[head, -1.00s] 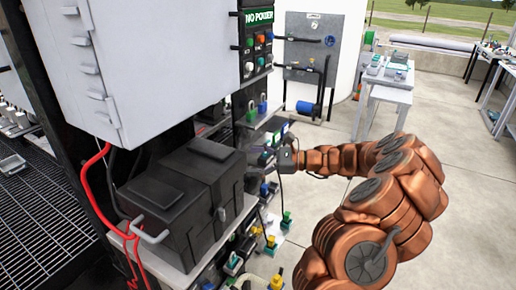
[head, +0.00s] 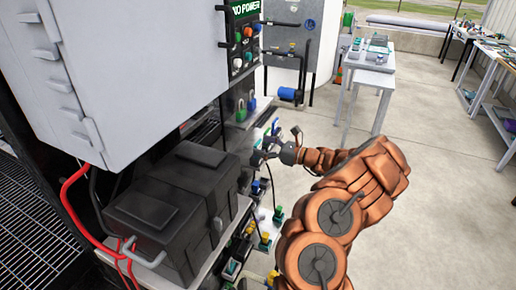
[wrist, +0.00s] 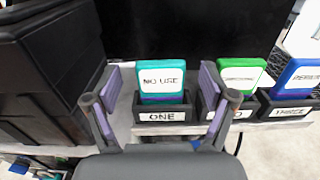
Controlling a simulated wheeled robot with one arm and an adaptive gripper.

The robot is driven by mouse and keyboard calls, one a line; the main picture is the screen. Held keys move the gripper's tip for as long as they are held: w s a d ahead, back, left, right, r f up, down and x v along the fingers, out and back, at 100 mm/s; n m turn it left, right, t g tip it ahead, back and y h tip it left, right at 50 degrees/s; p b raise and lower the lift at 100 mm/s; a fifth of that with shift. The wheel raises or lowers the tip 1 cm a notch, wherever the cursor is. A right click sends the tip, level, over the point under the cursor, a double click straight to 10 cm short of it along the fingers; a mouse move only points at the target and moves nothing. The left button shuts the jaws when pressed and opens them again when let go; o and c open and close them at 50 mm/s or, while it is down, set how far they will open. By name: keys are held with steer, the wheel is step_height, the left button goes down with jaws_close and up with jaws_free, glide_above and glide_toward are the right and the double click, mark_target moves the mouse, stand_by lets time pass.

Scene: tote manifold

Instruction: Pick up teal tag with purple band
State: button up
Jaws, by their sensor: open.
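The teal tag with purple band (wrist: 163,82) stands upright in a black holder labelled ONE (wrist: 161,116) in the wrist view. Its white label reads NO USE, and the purple band shows just above the holder's rim. My gripper (wrist: 160,100) is open, with one finger on each side of the tag and apart from it. In the head view my gripper (head: 268,150) is at the shelf beside the black box, and the tag is too small there to make out surely.
A green tag (wrist: 240,75) and a blue tag (wrist: 296,78) stand in holders to the right. The black box (wrist: 50,70) is close on the left. A grey cabinet (head: 110,70) hangs above the shelf. Open floor (head: 420,160) lies to the right.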

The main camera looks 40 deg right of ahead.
mark_target(258, 143)
steer(key=shift+x, duration=1.1)
steer(key=shift+c, duration=0.4)
steer(key=c, duration=1.1)
steer(key=shift+r+b, duration=0.7)
steer(key=shift+r, duration=0.9)
steer(key=shift+s+a+r, duration=0.15)
steer(key=shift+s+r, duration=0.05)
steer(key=shift+s, duration=0.15)
steer(key=s+a+b, duration=0.1)
steer(key=s+a, duration=0.1)
steer(key=s, duration=0.2)
steer(key=s+a+r+b, duration=0.1)
steer(key=s+a+b, duration=0.1)
steer(key=s, duration=0.3)
steer(key=s+a+b, duration=0.1)
steer(key=s+a, duration=0.2)
steer(key=s, duration=0.1)
steer(key=shift+s+a+r, duration=0.15)
steer(key=shift+s, duration=0.05)
